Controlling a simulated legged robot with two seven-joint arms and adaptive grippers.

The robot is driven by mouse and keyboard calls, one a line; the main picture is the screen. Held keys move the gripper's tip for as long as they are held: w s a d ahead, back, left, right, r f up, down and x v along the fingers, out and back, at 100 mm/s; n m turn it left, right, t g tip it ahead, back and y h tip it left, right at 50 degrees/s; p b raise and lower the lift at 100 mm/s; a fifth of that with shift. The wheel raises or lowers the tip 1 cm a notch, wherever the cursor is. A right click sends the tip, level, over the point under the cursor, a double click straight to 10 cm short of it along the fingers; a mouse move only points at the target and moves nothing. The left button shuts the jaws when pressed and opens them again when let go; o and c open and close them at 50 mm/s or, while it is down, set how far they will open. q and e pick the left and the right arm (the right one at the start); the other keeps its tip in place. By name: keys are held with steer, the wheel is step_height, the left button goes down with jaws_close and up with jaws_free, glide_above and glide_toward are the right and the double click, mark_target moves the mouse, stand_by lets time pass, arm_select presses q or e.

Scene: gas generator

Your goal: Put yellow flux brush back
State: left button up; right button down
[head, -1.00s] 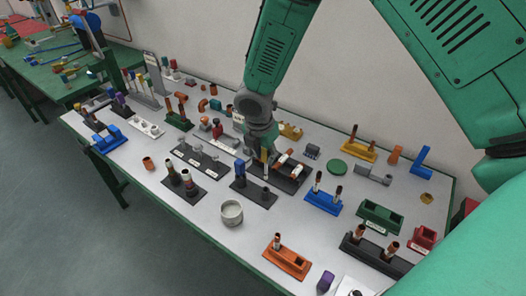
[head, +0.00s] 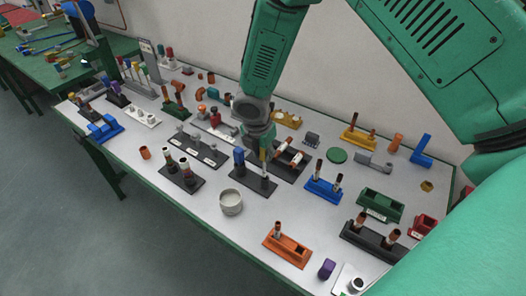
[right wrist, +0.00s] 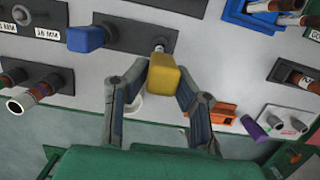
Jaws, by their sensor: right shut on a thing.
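My right gripper (head: 262,148) reaches down over the middle of the table. It is shut on the yellow flux brush (right wrist: 163,75), whose yellow block sits between the fingertips in the right wrist view. In the head view the brush (head: 263,157) points downward over the right end of a black holder (head: 247,181). The same holder (right wrist: 125,42) shows in the right wrist view, with a blue-topped brush (right wrist: 85,38) at its other end. I cannot tell whether the yellow brush touches the holder or its socket. My left gripper is not in view.
A white round cup (head: 231,202) stands just in front of the holder. Several other racks crowd the table.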

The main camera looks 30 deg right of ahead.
steer(key=shift+a, duration=0.1)
steer(key=shift+d+p, duration=0.3)
steer(key=shift+d, duration=0.2)
steer(key=shift+a, duration=0.2)
steer(key=shift+a, duration=0.2)
steer(key=shift+d, duration=0.1)
stand_by(0.5)
steer(key=shift+s+f, duration=0.1)
steer(key=shift+f, duration=0.1)
